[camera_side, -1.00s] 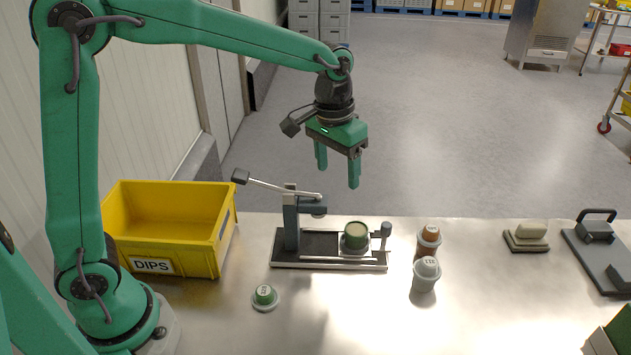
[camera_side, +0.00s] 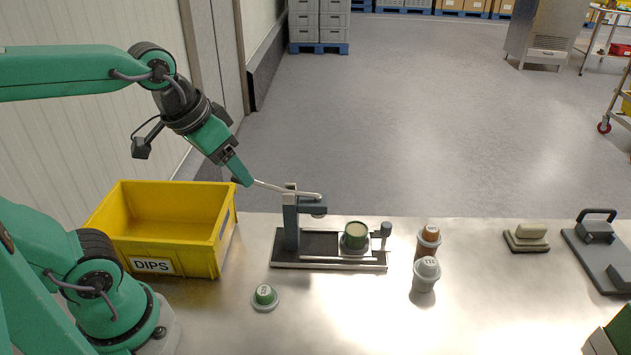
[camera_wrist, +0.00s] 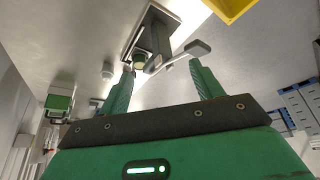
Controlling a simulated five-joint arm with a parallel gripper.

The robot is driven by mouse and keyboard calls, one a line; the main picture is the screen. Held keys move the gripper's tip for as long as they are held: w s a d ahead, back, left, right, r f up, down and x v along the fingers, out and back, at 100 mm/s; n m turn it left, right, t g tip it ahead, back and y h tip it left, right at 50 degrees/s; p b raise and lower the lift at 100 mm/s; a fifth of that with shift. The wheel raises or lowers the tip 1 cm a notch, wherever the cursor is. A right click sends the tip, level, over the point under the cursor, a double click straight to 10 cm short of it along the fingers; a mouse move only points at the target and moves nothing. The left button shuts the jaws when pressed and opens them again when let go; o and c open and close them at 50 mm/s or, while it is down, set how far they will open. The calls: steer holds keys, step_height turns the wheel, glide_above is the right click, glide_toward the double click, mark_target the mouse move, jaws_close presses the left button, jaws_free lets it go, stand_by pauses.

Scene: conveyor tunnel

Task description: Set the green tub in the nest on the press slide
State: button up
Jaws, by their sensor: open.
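The green tub (camera_side: 355,236) stands upright at the right end of the press slide (camera_side: 345,258), where the grey ring of the nest (camera_side: 355,249) shows around its foot. The press (camera_side: 290,222) has a lever (camera_side: 280,188) tilted up to the left. My gripper (camera_side: 243,179) is at the lever's handle end, left of and above the press. In the wrist view my gripper (camera_wrist: 161,68) is open, with the lever's handle (camera_wrist: 195,50) beyond the fingertips. Whether they touch is unclear.
A yellow DIPS bin (camera_side: 170,225) stands left of the press. A small green-topped piece (camera_side: 264,296) lies in front. A brown-and-white tub (camera_side: 428,240) and a white tub (camera_side: 426,273) stand right of the press.

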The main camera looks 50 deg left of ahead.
steer(key=s, duration=0.2)
steer(key=s+f, duration=0.1)
steer(key=shift+a+t, duration=0.3)
steer(key=shift+a, duration=0.05)
